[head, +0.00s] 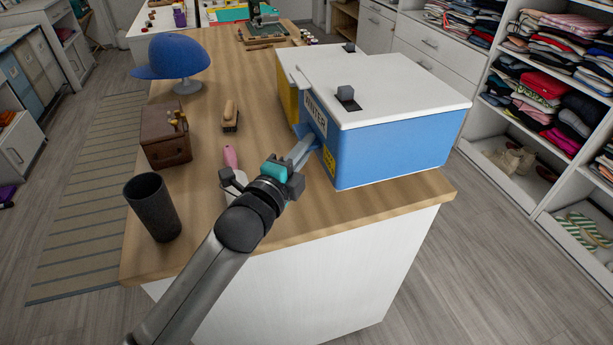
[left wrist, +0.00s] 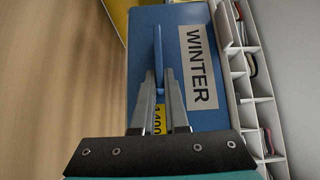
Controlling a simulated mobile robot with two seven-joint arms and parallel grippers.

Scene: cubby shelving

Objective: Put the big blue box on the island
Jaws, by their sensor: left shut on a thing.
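The big blue box (head: 400,145) has a white lid with a dark knob and a "WINTER" label on its side. It is upright over the near right corner of the wooden island top (head: 250,215), and seems to rest there. My left gripper (head: 306,150) is at the box's left side, shut on its blue handle. The left wrist view shows the fingers (left wrist: 159,85) on either side of the handle (left wrist: 158,48), next to the "WINTER" label. The box hides the island top behind it. My right gripper is not in view.
A yellow box (head: 288,101) with a white lid stands right behind the blue one. A dark cup (head: 152,210), a brown case (head: 164,148), a brush (head: 230,116) and a blue cap (head: 172,56) stand to the left. Clothes shelves (head: 487,95) are at right, across the floor.

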